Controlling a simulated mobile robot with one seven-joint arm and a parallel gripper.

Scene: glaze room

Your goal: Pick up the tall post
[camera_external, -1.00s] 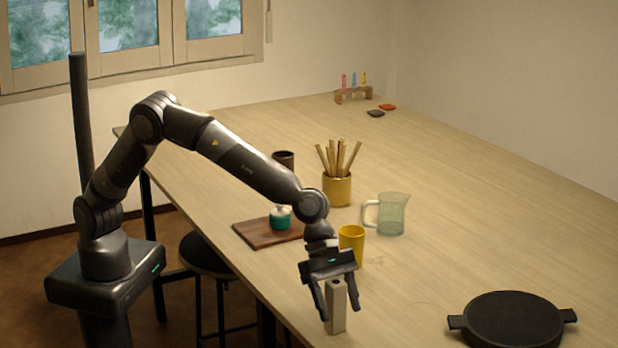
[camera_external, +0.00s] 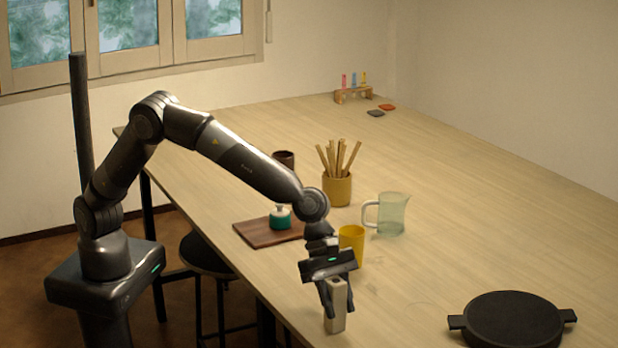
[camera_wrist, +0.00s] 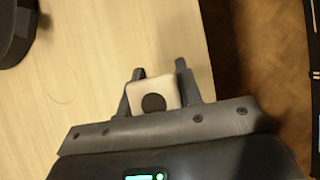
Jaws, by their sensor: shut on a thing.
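The tall post (camera_external: 336,318) is a grey-beige square block standing upright near the table's front edge. Its pale top with a dark round spot (camera_wrist: 153,102) shows in the wrist view. My gripper (camera_external: 336,296) points down over it and is shut on its upper part, one finger on each side. In the wrist view my gripper (camera_wrist: 155,85) also has a finger against each side of the post. The post's foot appears to be on the table; I cannot tell if it is lifted.
A yellow cup (camera_external: 352,243) stands just behind my gripper. A glass jug (camera_external: 391,214) and a pot of sticks (camera_external: 337,190) are farther back. A black lidded pan (camera_external: 512,322) is at the right. A wooden board (camera_external: 262,234) bears a teal jar (camera_external: 280,217). Clear table lies between post and pan.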

